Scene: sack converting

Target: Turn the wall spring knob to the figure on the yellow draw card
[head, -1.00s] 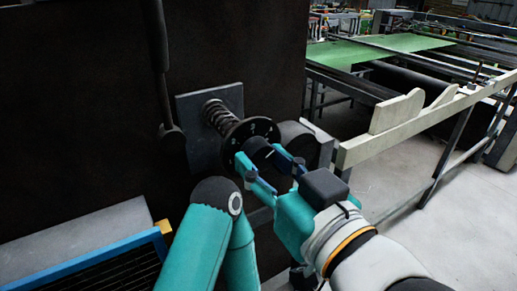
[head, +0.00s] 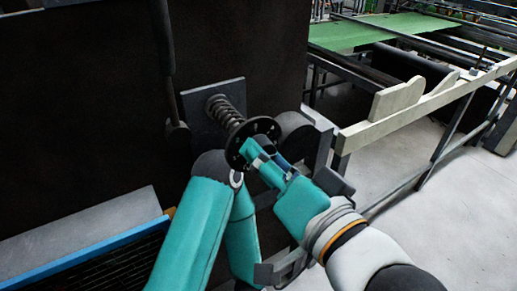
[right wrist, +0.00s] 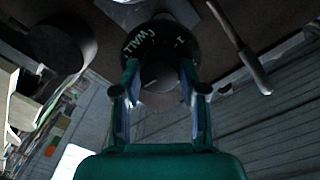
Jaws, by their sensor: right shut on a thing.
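The wall spring knob is a black disc (head: 238,138) with pale marks on its face, on a coiled spring (head: 222,111) that stands out from a grey wall plate (head: 198,126). My right gripper (head: 262,152) is shut on the knob's central hub. In the right wrist view its fingers (right wrist: 160,90) lie on either side of the dark hub (right wrist: 160,74). The left gripper is out of view. I cannot make out a yellow draw card.
A dark wall panel (head: 90,100) stands behind the knob. A dark rod (head: 168,70) hangs left of the plate, and a dark roller (head: 298,128) sits close right. A blue-edged frame (head: 80,253) is low left. A pale rail (head: 420,115) and green sheet (head: 370,30) lie right.

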